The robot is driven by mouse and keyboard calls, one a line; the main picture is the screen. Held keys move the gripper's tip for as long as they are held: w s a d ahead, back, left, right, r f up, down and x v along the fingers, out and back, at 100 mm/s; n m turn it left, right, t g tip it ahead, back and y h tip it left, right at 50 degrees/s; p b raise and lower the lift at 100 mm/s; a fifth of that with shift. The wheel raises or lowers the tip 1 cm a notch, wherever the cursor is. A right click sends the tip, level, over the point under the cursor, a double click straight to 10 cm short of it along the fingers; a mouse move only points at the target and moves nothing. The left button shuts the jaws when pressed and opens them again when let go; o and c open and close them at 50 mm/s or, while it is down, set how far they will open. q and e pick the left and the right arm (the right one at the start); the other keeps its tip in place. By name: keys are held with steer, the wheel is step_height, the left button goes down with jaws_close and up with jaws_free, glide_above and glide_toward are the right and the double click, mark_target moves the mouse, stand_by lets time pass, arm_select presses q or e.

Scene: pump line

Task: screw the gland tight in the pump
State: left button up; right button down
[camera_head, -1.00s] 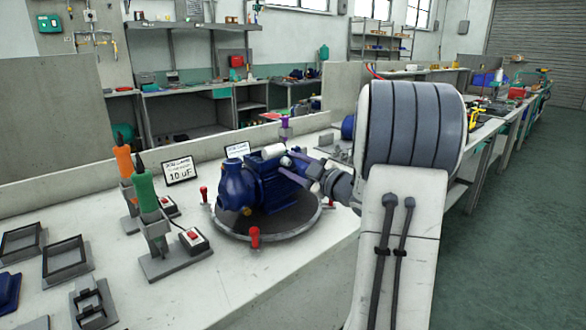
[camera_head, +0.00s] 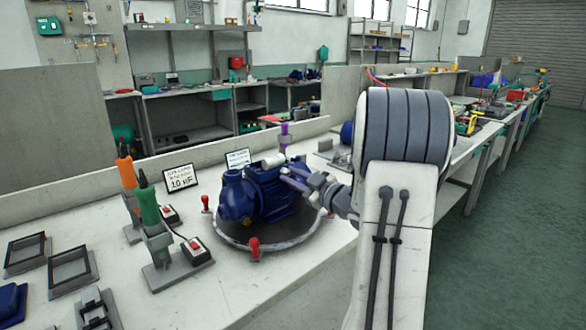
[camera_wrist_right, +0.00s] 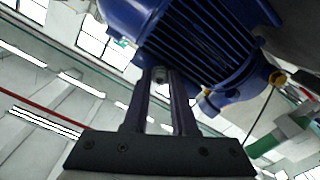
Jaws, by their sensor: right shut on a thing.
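The blue pump (camera_head: 236,194), with a ribbed motor body, sits on a round dark turntable (camera_head: 272,237) on the bench. My right gripper (camera_head: 289,176) reaches it from the right, its purple fingers at the motor end. In the right wrist view, the pump (camera_wrist_right: 200,40) fills the top, and the gripper (camera_wrist_right: 160,76) is shut on a small greyish piece (camera_wrist_right: 159,75), probably the gland, close against the pump's underside in that picture. Its thread and seating are hidden. My left gripper is in neither view.
Red knobs (camera_head: 254,246) stand around the turntable rim. A purple-topped item (camera_head: 284,134) stands behind the pump.

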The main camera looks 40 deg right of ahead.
steer(key=shift+a, duration=0.1)
steer(key=shift+r+m+p, duration=0.2)
steer(key=shift+m+p, duration=0.4)
steer(key=shift+p, duration=0.1)
steer(key=c, duration=0.8)
jaws_free()
steer(key=shift+f, duration=0.2)
